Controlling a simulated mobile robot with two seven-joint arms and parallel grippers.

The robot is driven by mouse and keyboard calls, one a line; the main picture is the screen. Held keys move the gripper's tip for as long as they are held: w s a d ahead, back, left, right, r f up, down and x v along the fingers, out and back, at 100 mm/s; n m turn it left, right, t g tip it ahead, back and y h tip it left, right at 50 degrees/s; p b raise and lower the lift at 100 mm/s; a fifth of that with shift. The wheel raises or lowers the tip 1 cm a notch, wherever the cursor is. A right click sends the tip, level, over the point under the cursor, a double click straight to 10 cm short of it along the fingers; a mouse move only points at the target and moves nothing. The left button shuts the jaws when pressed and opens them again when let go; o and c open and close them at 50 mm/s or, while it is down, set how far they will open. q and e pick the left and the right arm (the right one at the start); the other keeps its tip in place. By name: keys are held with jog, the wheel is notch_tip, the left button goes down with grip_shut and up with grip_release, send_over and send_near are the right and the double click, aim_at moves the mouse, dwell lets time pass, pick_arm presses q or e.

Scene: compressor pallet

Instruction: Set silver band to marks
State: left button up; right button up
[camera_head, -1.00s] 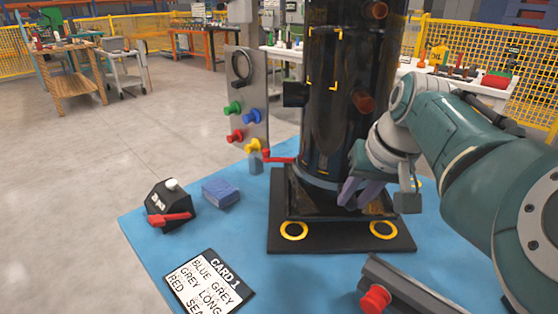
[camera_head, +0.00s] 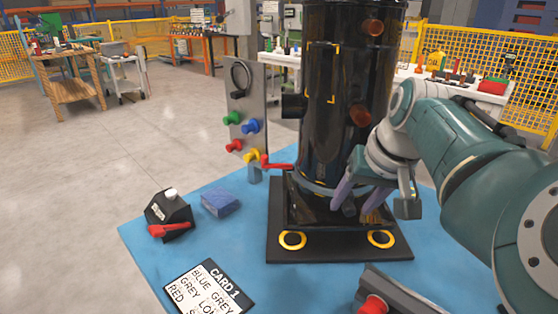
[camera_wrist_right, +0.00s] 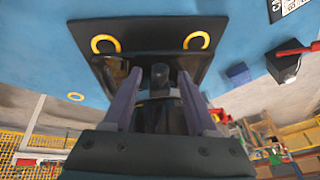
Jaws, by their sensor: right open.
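A silver-grey band (camera_head: 318,187) goes around the bottom of the tall black cylinder (camera_head: 345,130), just above its dark base. Its right part is hidden behind my right gripper. Yellow corner marks (camera_head: 333,98) show higher up on the cylinder's front. My right gripper (camera_head: 356,208) is open at the cylinder's lower right front, close to the band. In the right wrist view its two purple fingers (camera_wrist_right: 160,88) stand on either side of a dark round stub (camera_wrist_right: 160,74). I cannot tell whether they touch it. My left gripper is not in view.
The black base plate (camera_head: 340,249) with yellow rings lies on a blue mat (camera_head: 245,232). A red lever (camera_head: 278,166) juts out left of the band. A knob panel (camera_head: 246,110), black box (camera_head: 168,214), blue block (camera_head: 220,202) and card (camera_head: 208,288) stand or lie leftward.

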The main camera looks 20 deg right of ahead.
jog(key=p+v, duration=0.3)
jog(key=v, duration=0.6)
jog(key=shift+r+p, duration=0.2)
jog(key=shift+p, duration=0.1)
jog(key=shift+s, duration=0.1)
